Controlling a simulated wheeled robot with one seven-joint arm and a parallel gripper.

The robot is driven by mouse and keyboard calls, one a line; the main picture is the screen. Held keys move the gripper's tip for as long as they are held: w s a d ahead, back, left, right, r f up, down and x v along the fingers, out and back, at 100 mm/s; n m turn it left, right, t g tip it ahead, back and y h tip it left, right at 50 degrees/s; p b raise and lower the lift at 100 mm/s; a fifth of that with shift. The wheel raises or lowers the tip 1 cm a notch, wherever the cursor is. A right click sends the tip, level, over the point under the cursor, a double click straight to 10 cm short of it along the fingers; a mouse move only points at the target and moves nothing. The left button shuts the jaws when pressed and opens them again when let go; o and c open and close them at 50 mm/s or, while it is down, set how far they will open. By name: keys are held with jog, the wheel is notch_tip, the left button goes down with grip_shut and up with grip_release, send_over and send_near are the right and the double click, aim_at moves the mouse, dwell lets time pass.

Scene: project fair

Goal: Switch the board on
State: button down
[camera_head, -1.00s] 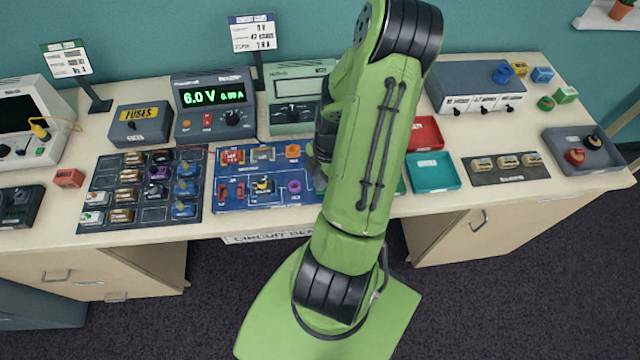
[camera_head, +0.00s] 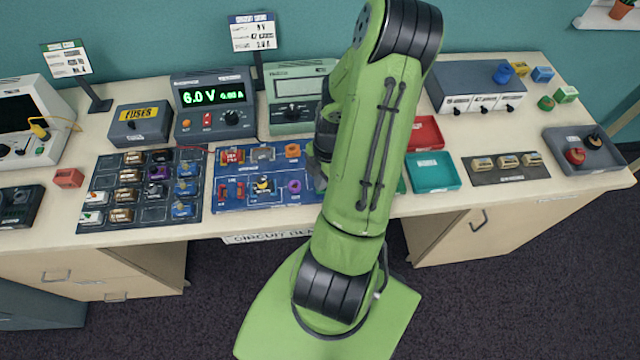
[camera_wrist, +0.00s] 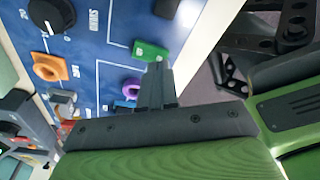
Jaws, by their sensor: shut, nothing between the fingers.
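The blue circuit board (camera_head: 238,203) lies near the bench's front edge, left of my arm; it also shows in the wrist view (camera_wrist: 112,52). It carries a green rocker-like piece (camera_wrist: 150,50), a purple ring (camera_wrist: 131,89), an orange ring (camera_wrist: 49,67) and a black knob (camera_wrist: 50,14). My gripper (camera_wrist: 157,68) is shut and empty, its fingertips just at the green piece. I cannot tell whether they touch it. In the head view my arm hides most of the gripper and the board's right edge.
A dark tray of parts (camera_head: 107,208) lies left of the board. Red (camera_head: 425,132) and teal (camera_head: 432,172) trays lie right of my arm.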

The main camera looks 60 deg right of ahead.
jog(key=shift+f+b, duration=0.65)
jog(key=shift+f, duration=0.1)
notch_tip(320, 180, up, 7)
jog(key=p, duration=0.5)
dwell(0.4)
dwell(0.4)
